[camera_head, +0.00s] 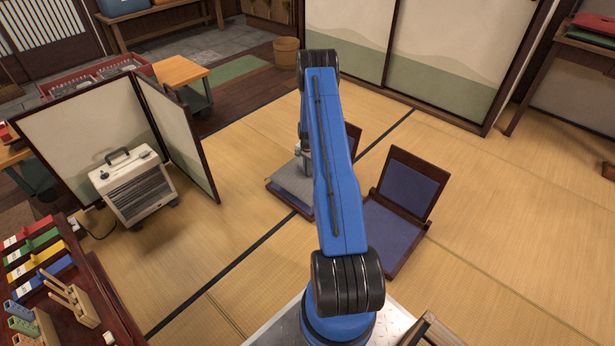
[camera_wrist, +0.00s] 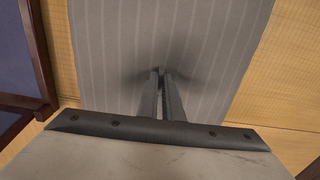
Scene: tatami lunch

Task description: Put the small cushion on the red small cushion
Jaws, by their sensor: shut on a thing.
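The small cushion is a flat grey striped square that fills much of the wrist view (camera_wrist: 110,40). It also shows left of my arm in the head view (camera_head: 292,180). My gripper (camera_wrist: 163,72) points down at its middle and is shut on its cloth, with a dark dent or shadow around the fingertips. In the head view the cushion is at a dark-framed legless chair (camera_head: 284,203), partly behind my arm. I cannot tell whether it rests there or hangs just above. I cannot make out a red small cushion for sure.
A second legless chair with a blue seat (camera_head: 387,232) stands right of my arm. A flat red thing (camera_head: 596,24) lies on a stand at the far right. A heater (camera_head: 134,187) and folding screen (camera_head: 176,130) stand left. Tatami between is clear.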

